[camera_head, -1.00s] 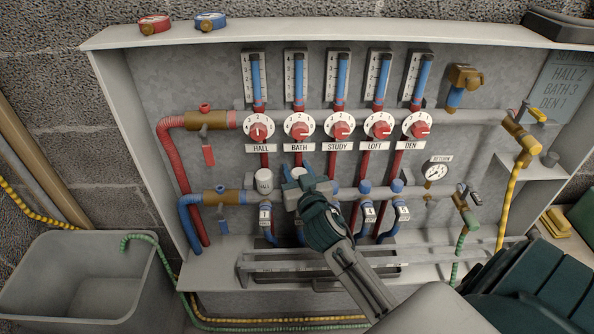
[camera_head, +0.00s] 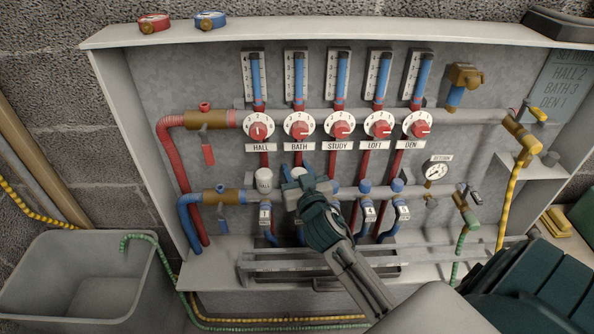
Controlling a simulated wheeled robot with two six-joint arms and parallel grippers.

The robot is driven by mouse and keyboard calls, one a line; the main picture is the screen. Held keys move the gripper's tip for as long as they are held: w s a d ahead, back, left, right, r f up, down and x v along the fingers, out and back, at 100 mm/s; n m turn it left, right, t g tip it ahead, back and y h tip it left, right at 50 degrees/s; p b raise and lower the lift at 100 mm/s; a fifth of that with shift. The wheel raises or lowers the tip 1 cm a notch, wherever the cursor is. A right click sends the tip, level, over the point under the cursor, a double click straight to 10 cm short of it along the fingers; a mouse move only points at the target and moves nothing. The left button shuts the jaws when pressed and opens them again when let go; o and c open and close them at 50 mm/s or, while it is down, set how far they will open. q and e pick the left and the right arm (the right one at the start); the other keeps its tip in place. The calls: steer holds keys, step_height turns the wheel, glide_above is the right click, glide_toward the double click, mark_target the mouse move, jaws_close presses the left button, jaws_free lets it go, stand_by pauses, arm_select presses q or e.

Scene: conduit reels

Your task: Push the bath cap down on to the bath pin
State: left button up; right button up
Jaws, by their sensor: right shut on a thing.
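The bath position is the second from left on the lower manifold pipe, below the BATH label (camera_head: 300,147). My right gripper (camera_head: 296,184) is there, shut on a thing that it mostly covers. A white rounded top, seemingly the bath cap (camera_head: 299,172), shows just behind the fingers. The bath pin is hidden by my gripper, so I cannot tell whether cap and pin touch. A white cap (camera_head: 264,181) stands upright at the hall position to the left. My left gripper is not in view.
Blue caps (camera_head: 365,187) stand on the pipe to the right. Red dials (camera_head: 340,128) and blue gauge tubes (camera_head: 341,75) are above. A slotted tray (camera_head: 262,268) lies below. A grey bin (camera_head: 92,262) stands at the left, and a pressure gauge (camera_head: 436,171) hangs at the right.

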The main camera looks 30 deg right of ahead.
steer(key=shift+f, duration=0.1)
stand_by(0.3)
steer(key=o, duration=1)
steer(key=shift+o, duration=0.2)
steer(key=v, duration=1.1)
steer(key=shift+w, duration=0.1)
